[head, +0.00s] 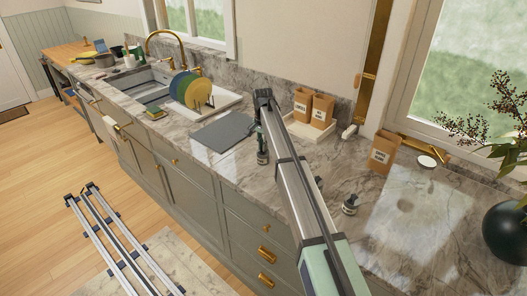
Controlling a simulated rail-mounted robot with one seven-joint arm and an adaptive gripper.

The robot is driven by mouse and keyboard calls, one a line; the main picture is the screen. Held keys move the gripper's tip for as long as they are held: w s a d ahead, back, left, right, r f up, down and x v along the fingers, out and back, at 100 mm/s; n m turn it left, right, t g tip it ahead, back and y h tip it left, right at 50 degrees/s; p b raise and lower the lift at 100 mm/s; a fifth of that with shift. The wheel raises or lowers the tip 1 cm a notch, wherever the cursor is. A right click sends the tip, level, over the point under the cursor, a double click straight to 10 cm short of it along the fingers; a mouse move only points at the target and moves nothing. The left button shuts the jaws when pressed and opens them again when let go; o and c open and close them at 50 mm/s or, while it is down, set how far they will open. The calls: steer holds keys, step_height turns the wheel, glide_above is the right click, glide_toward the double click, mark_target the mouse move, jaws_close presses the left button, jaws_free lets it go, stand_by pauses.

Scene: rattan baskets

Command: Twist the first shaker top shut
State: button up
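A small dark shaker (262,158) with a pale label band stands on the marble counter, right of the grey board. My gripper (261,146) points down directly over its top. At this size I cannot tell whether the fingers touch the top or how far apart they are. A second small dark shaker (350,204) with a pale label stands on the counter to the right of my arm. The state of either top is too small to make out.
A grey board (222,132) lies left of the gripper. A dish rack (222,101) with coloured plates stands beyond it. A dark vase (505,236) is far right.

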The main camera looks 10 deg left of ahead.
steer(key=o, duration=0.7)
steer(key=shift+r+p, duration=1.45)
steer(key=shift+r, duration=2.05)
steer(key=shift+f, duration=0.1)
